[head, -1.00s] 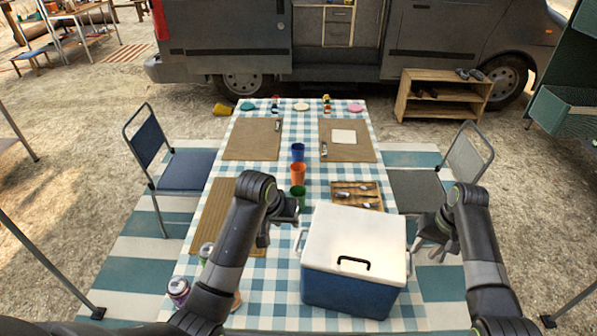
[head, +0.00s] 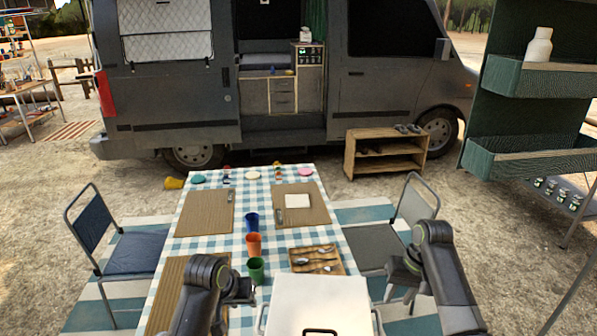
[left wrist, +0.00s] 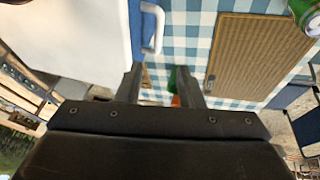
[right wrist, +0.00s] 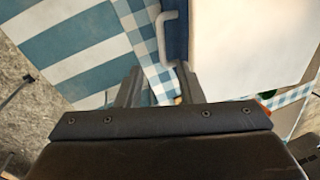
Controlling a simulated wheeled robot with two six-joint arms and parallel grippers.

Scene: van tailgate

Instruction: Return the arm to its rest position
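My left gripper (head: 240,292) hangs over the table, just left of the green cup (head: 256,270) in the head view. In the left wrist view its two fingers (left wrist: 160,90) stand apart with nothing between them; the cups show beyond. My right gripper (head: 395,282) is at the table's right side, right of the white-lidded cooler (head: 318,297). In the right wrist view its fingers (right wrist: 157,88) are apart and empty, below the cooler's side handle (right wrist: 165,38). Both arms are bent, with forearms at the lower part of the head view.
The checked table (head: 210,250) holds an orange cup (head: 253,245), a blue cup (head: 252,221), a cutlery tray (head: 300,262) and placemats (head: 205,212). Chairs (head: 125,250) stand on both sides. A shoe rack (head: 385,153), the van (head: 390,90) and a green shelf unit (head: 540,80) lie beyond.

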